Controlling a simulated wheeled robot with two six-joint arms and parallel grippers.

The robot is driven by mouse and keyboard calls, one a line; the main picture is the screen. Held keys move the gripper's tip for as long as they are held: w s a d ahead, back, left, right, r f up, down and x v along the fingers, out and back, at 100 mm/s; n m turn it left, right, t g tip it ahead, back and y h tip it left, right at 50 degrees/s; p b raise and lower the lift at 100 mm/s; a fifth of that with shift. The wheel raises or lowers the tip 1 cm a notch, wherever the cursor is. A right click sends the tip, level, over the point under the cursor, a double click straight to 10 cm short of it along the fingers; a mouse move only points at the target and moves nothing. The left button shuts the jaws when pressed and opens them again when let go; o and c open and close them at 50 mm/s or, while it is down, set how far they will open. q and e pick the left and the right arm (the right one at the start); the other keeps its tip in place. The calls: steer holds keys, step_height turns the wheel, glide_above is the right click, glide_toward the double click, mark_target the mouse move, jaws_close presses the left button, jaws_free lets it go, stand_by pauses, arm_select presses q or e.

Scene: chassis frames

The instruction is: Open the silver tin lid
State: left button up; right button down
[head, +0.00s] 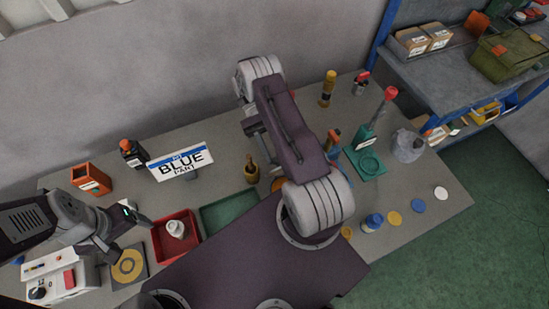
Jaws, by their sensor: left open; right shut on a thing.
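I cannot make out a silver tin or its lid for certain. A grey, rounded object (407,147) stands at the right of the table; I cannot tell whether it is the tin. My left gripper (132,240) is open at the left, above the table beside the red tray (161,246). Its fingers are apart with nothing seen between them. My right arm reaches over the middle of the table and folds back under its own upper link. Its gripper is hidden behind that link, with whatever it may hold.
A white object (176,228) sits in the red tray. A green tray (229,213), a "BLUE PART" sign (180,161) and a brown bottle-like object (252,170) are nearby. A green stand (367,161) and coloured discs (418,205) occupy the right. Shelving (460,65) stands beyond.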

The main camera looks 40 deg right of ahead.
steer(key=shift+w+f, duration=0.1)
steer(key=shift+f, duration=0.05)
stand_by(0.3)
steer(key=c, duration=1.1)
jaws_free()
steer(key=shift+c, duration=0.2)
steer(key=s+d+r+p, duration=0.1)
steer(key=s+d+r, duration=0.2)
steer(key=s+r, duration=0.8)
steer(key=shift+s+d, duration=0.15)
steer(key=shift+d, duration=0.1)
